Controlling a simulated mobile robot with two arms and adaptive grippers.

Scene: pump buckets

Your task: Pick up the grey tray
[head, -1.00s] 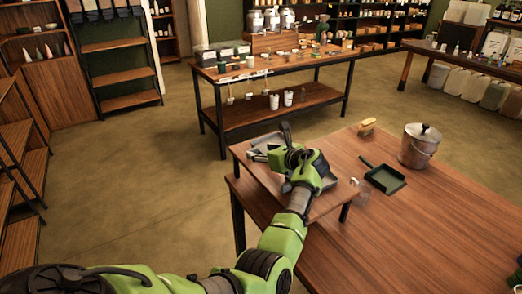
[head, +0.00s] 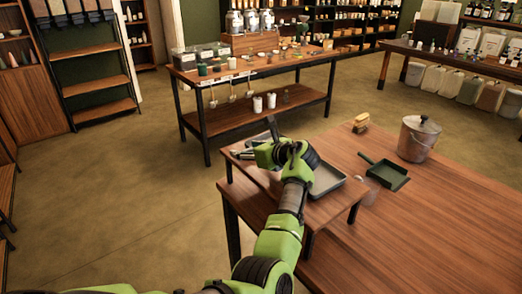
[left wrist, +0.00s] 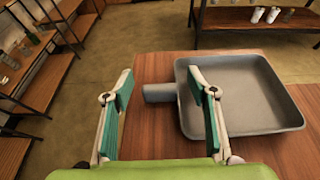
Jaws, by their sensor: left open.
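The grey tray (head: 328,180) lies on the small raised wooden stand at the corner of the table, partly hidden by my left arm in the head view. In the left wrist view the tray (left wrist: 245,95) is a shallow square pan with a short handle (left wrist: 160,93) pointing left. My left gripper (head: 256,143) is open and empty. In the left wrist view its fingers (left wrist: 160,78) stand apart on either side of the handle; the right finger overlaps the tray's near left part. I see no contact. My right gripper is not in view.
On the table are a dark green dustpan (head: 384,173), a metal bucket with a lid (head: 417,140) and a yellow brush (head: 360,124). A second table (head: 250,70) with jars stands behind. The table's right front is clear.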

